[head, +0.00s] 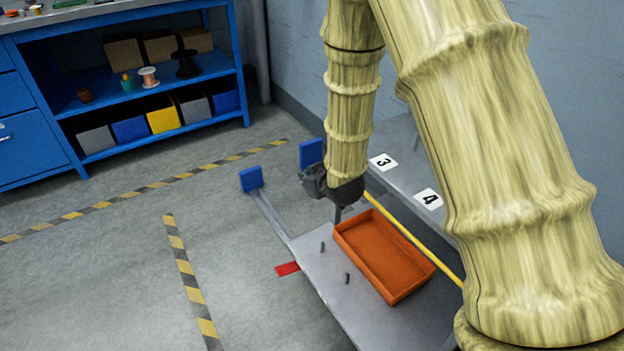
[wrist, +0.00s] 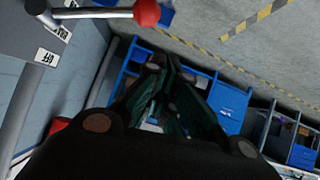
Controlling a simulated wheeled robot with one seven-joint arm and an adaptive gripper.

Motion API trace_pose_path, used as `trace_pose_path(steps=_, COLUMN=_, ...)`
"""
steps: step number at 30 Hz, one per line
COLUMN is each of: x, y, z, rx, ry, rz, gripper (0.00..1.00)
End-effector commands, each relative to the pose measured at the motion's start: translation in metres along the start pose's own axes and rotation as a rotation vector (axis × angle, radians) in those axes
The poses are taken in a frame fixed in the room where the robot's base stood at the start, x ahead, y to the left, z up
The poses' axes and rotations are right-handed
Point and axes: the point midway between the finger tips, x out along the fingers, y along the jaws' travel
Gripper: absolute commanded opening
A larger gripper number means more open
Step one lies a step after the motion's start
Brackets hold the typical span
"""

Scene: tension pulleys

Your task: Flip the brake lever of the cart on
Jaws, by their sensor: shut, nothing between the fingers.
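The brake lever shows in the wrist view as a metal rod with a red ball knob (wrist: 146,12) at the top edge. Its rod comes from a dark pivot at the upper left, beside a white OFF label (wrist: 47,57) and a second label partly hidden by the rod. My gripper (head: 338,215) points down over the far end of the grey cart (head: 345,310) in the head view. It is shut and empty, and its dark fingers (wrist: 162,65) are apart from the knob in the wrist view.
An orange tray (head: 365,253) lies on the cart, with a yellow bar (head: 410,237) along its right side. A red tab (head: 287,268) sticks out at the cart's left edge. A blue shelf (head: 150,95) stands at the back left. The floor on the left is clear.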

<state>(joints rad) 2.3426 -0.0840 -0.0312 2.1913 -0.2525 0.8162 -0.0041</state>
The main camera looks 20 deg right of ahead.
Motion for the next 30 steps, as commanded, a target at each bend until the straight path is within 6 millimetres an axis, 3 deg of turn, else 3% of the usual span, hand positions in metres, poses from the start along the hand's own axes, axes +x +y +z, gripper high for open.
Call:
trace_pose_path(steps=9, x=-0.06, y=-0.01, z=-0.001, rx=0.003, ry=-0.001, rz=0.003, gripper=0.0)
trace_pose_path(steps=15, x=-0.087, y=-0.016, z=0.001, rx=0.002, ry=0.0, rz=0.003, gripper=0.0)
trace_pose_path(steps=21, x=-0.098, y=-0.019, z=0.002, rx=0.002, ry=0.001, rz=0.002, gripper=0.0)
trace_pose_path(steps=30, x=-0.099, y=-0.02, z=0.003, rx=0.002, ry=0.001, rz=0.002, gripper=0.0)
